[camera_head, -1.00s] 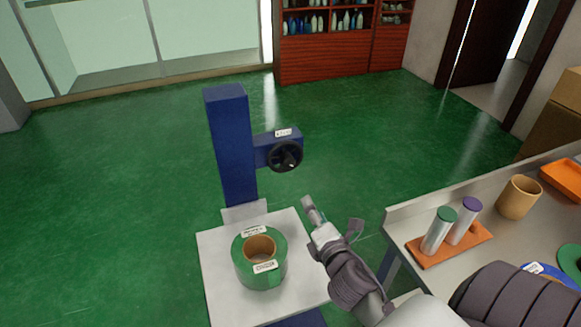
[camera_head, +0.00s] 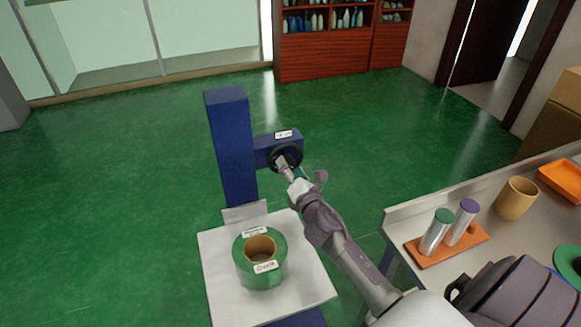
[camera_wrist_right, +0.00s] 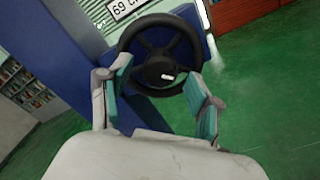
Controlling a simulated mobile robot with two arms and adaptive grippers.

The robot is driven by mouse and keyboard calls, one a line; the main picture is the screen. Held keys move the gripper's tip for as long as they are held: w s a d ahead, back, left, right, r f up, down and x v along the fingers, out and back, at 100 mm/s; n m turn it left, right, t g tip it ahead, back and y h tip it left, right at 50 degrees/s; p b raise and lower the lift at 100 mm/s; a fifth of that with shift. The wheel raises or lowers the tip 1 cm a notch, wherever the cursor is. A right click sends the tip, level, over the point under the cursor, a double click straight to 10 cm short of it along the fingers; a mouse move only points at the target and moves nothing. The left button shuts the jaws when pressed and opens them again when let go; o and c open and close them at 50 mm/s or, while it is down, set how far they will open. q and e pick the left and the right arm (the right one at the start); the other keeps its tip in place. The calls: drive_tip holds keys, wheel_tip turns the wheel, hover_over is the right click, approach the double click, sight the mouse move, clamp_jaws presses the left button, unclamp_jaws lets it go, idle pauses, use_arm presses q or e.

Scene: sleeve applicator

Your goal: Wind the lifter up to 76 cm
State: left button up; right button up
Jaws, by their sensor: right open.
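The lifter is a blue column (camera_head: 231,150) with a white platform (camera_head: 218,270). A black handwheel (camera_head: 288,148) sits on its side arm, under a small label. In the right wrist view the wheel (camera_wrist_right: 160,42) has spokes and a small white mark near its hub; the label (camera_wrist_right: 125,8) reads "69 c", cut off by the frame edge. My right gripper (camera_head: 290,172) is at the wheel's front. Its teal-padded fingers (camera_wrist_right: 160,90) are open, one on each side of the wheel's lower part; contact is unclear. A green roll (camera_head: 258,278) rests on the platform. My left gripper is not seen.
A metal table (camera_head: 400,220) stands at the right. On it are an orange holder (camera_head: 425,257) with two capped cylinders, a tan cup (camera_head: 516,198) and an orange tray (camera_head: 565,180). The green floor left of the lifter is clear.

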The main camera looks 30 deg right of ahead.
drive_tip(key=shift+w, duration=0.25)
drive_tip(key=c, duration=1.1)
drive_tip(key=shift+c, duration=0.2)
drive_tip(key=shift+m, duration=0.5)
